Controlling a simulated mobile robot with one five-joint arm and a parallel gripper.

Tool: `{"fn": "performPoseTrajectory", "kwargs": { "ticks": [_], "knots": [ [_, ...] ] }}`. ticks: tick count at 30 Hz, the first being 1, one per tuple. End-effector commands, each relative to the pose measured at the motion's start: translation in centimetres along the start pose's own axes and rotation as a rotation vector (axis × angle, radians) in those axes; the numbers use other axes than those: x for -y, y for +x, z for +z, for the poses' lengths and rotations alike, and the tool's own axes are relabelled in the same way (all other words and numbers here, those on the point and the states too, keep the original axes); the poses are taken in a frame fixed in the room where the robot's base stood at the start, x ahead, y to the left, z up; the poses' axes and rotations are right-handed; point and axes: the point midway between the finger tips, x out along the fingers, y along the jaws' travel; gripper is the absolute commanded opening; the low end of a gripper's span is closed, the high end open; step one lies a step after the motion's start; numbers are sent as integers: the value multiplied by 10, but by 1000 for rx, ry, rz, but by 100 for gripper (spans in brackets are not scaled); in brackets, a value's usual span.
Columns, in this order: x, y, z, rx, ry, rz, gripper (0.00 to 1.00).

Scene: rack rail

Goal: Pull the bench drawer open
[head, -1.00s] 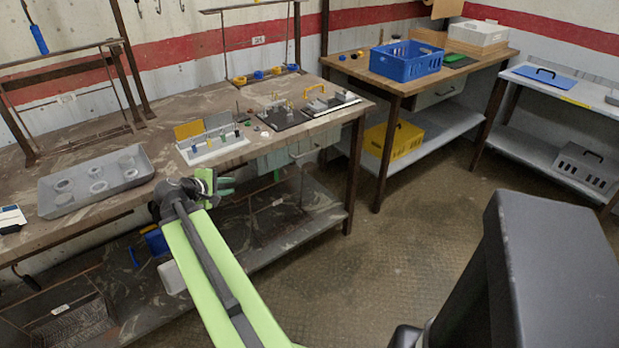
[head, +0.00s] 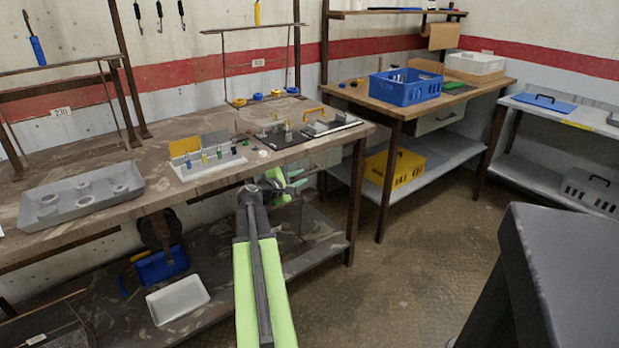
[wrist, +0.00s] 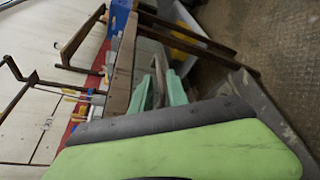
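On the bench are a grey tray (head: 45,222), a white holder (head: 208,168) and a black board (head: 290,135). A blue bin (head: 160,266) and white tray (head: 178,300) lie on the lower shelf. A second bench with its own drawer (head: 438,119) stands right. Floor between is clear.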

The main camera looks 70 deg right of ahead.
Motion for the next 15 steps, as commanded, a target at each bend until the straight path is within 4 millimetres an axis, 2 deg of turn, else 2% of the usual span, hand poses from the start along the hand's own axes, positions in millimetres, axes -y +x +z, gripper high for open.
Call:
{"fn": "performPoseTrajectory", "kwargs": {
  "ticks": [1,6,10,15],
  "knots": [
    [1,16,-3,1,1,-1,20],
    [1,47,-2,1,2,-1,20],
    [0,58,-1,0,1,-1,20],
    [0,61,0,0,1,0,20]
  ]
}}
